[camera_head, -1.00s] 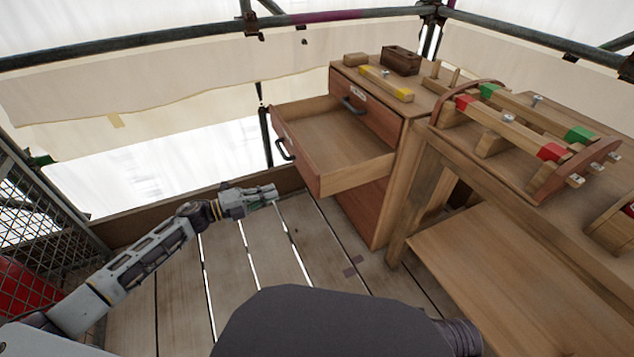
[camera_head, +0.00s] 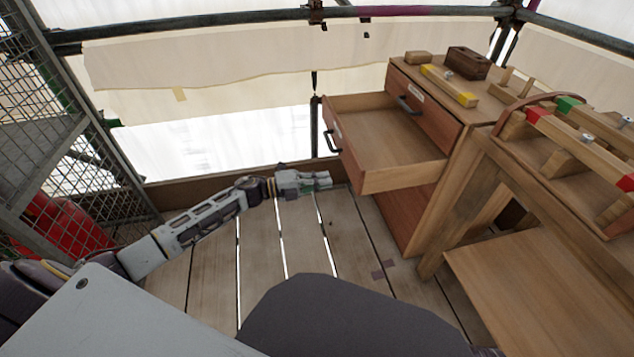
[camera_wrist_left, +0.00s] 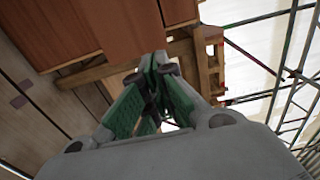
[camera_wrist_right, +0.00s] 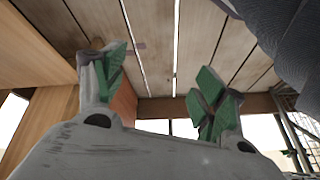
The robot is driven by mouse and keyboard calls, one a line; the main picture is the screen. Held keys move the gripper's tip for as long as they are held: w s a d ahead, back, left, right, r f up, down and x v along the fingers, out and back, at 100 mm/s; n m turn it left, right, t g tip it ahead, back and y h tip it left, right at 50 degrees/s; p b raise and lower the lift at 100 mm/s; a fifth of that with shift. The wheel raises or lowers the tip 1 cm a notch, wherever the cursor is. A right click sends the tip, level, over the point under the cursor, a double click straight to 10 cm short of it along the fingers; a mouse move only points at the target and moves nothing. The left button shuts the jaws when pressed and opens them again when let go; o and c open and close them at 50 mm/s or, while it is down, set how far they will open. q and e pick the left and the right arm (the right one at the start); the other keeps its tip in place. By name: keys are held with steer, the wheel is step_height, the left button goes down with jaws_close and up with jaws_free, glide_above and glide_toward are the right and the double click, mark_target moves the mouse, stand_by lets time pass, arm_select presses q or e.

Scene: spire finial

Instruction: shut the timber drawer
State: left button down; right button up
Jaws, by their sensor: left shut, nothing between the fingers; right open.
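The timber drawer (camera_head: 400,177) is pulled well out of the wooden cabinet (camera_head: 425,215) and looks empty inside. Its reddish front has a dark handle (camera_head: 331,141) and faces left. Another drawer front with a dark handle (camera_head: 408,105) shows shut beside it. My left gripper (camera_head: 328,180) is shut and empty, low and just left of the open drawer, apart from it. In the left wrist view its green-padded fingers (camera_wrist_left: 158,75) are together, with reddish timber panels at the upper left. My right gripper (camera_wrist_right: 160,85) is open and empty, above the planks; the head view does not show it.
A workbench (camera_head: 540,200) with a lower shelf stands to the right of the cabinet, carrying wooden rails with red and green blocks. A brown box (camera_head: 468,62) and a yellow-ended bar (camera_head: 449,86) lie on the cabinet top. Mesh fencing (camera_head: 75,130) stands at left. The plank floor (camera_head: 265,245) is clear.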

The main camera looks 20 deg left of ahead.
mark_target(365, 173)
arm_select(q)
steer(key=shift+b+x, duration=1.2)
steer(key=shift+x, duration=3.65)
steer(key=shift+w+d, duration=0.1)
steer(key=shift+w, duration=0.05)
steer(key=shift+w+d, duration=0.15)
steer(key=shift+d, duration=0.1)
arm_select(e)
step_height(365, 173, down, 6)
steer(key=a+t+y, duration=0.1)
steer(key=shift+s+a+f+m, duration=0.15)
steer(key=shift+a+f+m, duration=0.1)
steer(key=shift+m, duration=0.05)
steer(key=shift+w+r, duration=0.2)
